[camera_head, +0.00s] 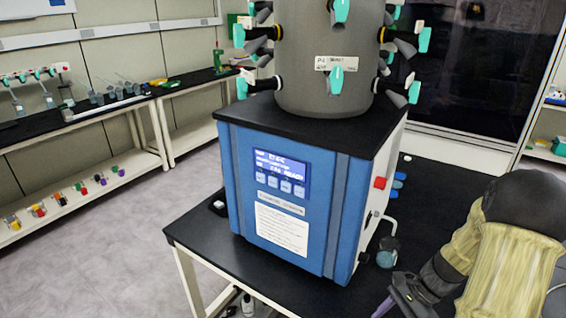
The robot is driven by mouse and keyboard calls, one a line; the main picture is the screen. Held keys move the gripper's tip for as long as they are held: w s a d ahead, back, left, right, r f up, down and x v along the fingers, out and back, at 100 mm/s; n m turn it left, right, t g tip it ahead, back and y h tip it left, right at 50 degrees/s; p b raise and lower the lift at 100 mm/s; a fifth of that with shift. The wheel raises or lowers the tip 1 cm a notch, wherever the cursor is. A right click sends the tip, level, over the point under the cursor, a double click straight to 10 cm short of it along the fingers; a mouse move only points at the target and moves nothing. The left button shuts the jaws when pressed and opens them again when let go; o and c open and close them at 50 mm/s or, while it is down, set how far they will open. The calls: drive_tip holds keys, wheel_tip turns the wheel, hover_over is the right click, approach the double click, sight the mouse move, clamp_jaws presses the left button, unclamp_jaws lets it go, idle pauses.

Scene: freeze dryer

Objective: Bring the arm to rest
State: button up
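My arm reaches in at the lower right, with a tan sleeve and dark joints. My gripper (400,300) is at the bottom edge, right of the freeze dryer, partly cut off by the frame. Its fingers point down and left; whether they are open or shut does not show. The freeze dryer (335,200) is a blue box with a lit display (281,172). A grey drum (325,60) with several teal-handled valves stands on top of it. My gripper looks apart from the machine.
The black table (200,245) carries the dryer. A small glass vessel (387,253) stands at its right side, near my gripper. A red switch (380,183) sits on the side panel. Benches with glassware (115,95) line the left wall. Open floor (100,265) lies at left.

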drive_tip(key=s+a+r+n+t+h, duration=0.3)
drive_tip(key=a+r+n+h, duration=0.4)
drive_tip(key=n, duration=0.8)
drive_tip(key=a+r+t, duration=0.1)
drive_tip(key=a+r, duration=0.1)
drive_tip(key=a, duration=0.1)
drive_tip(key=shift+a+r+n+t, duration=0.15)
drive_tip(key=shift+r+n+t, duration=0.05)
drive_tip(key=shift+n+t, duration=0.1)
idle(1.6)
